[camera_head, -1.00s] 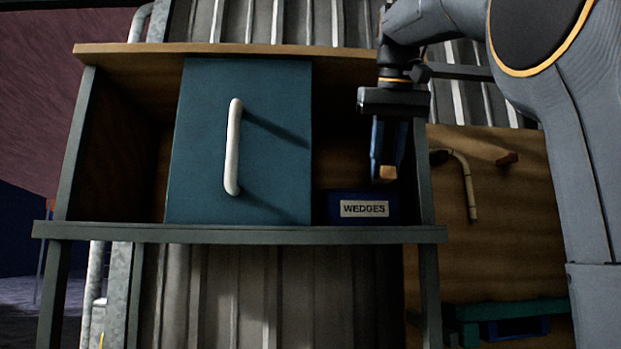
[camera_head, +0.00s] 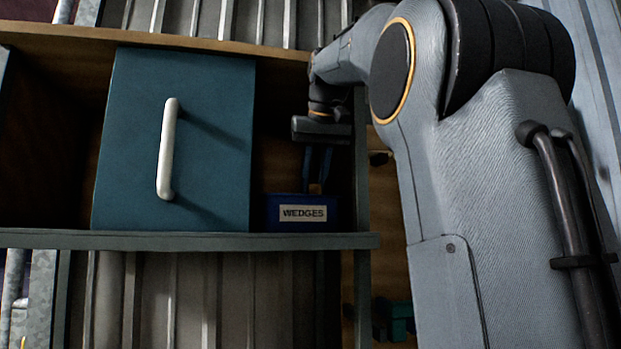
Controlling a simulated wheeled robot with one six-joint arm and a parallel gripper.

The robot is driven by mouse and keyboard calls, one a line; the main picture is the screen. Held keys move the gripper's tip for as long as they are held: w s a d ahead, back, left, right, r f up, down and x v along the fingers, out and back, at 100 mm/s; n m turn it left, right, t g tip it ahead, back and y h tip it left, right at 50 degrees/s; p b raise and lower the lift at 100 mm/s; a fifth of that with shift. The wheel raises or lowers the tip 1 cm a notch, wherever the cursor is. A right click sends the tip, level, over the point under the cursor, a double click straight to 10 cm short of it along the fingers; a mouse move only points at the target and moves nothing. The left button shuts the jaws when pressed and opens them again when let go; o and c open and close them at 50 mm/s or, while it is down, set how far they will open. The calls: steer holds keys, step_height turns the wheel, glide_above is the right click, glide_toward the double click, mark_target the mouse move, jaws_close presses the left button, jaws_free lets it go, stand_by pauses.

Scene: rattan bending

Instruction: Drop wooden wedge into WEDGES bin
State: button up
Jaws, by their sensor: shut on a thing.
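The blue WEDGES bin (camera_head: 271,213) stands in the right part of the shelf cabinet, with a white label on its front. My gripper (camera_head: 316,186) points down inside the cabinet opening, just above the bin. The wedge is close to the bin's top edge. I cannot tell how far back it is relative to the rim. The inside of the bin is hidden.
A teal sliding door (camera_head: 208,140) with a white handle (camera_head: 167,150) covers the middle of the cabinet. The shelf's front edge (camera_head: 180,240) runs below the bin. The cabinet's right post (camera_head: 361,190) is close beside my gripper. The left compartment (camera_head: 45,150) looks empty.

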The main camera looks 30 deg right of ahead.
steer(key=shift+f+b, duration=0.35)
steer(key=shift+f, duration=0.15)
steer(key=o, duration=1)
steer(key=shift+r+p, duration=0.4)
steer(key=shift+r, duration=0.2)
steer(key=v, duration=1.2)
steer(key=shift+a, duration=0.15)
